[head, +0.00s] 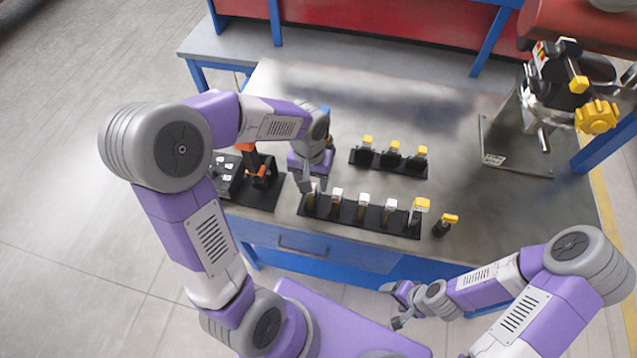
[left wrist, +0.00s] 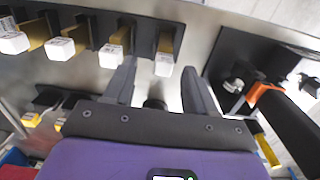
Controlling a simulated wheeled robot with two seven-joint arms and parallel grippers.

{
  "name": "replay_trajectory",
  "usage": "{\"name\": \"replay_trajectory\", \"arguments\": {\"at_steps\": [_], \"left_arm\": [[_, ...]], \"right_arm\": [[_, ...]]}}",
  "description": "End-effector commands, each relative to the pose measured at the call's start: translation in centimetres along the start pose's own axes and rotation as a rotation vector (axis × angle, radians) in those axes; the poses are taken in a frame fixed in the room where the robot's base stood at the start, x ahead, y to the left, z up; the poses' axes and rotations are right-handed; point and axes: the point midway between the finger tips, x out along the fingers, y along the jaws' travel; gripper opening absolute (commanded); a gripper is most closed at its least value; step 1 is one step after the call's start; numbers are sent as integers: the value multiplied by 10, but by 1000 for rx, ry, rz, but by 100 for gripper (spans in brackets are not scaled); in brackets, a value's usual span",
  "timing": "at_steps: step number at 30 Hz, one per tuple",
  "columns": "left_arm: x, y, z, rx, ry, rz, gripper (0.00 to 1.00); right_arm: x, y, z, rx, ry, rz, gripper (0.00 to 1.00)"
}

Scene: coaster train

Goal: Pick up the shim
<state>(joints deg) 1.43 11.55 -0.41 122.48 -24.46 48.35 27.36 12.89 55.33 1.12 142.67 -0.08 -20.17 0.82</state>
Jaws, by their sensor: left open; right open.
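A black rack (head: 345,218) at the table's front edge holds several upright brass-coloured shims with white tops; which one is meant, I cannot tell. My left gripper (head: 314,186) is over the rack's left end, open, and partly covers the leftmost shim (head: 311,201). In the left wrist view, one white-topped shim (left wrist: 164,65) appears between the tips of the open left gripper (left wrist: 158,68), with no clear contact. The other shims (left wrist: 111,55) stand to its left in that view. My right gripper (head: 391,306) is open and empty in front of the table.
A second rack (head: 389,164) with yellow-topped pieces is behind. A black device with an orange lever (head: 250,160) sits left, close to my left gripper. A yellow handwheel (head: 597,116) is at right.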

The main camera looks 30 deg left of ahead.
Motion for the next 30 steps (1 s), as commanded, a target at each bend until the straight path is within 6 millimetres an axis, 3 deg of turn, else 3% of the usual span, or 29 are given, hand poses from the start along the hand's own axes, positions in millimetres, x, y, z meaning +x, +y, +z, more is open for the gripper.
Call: {"name": "replay_trajectory", "arguments": {"at_steps": [1,6,11,24,30], "left_arm": [[8,-2,-1,-4,6,-6,55],[12,-9,-1,-15,12,-25,55],[19,-11,-1,-21,10,-33,55],[76,-8,-2,-20,8,-33,55],[87,-8,-3,-20,12,-32,55]], "right_arm": [[12,5,0,1,-1,0,72],[26,10,-1,0,0,0,72],[30,12,-1,0,0,0,72],[41,16,-2,0,1,0,72],[43,16,-2,0,1,0,72]]}}
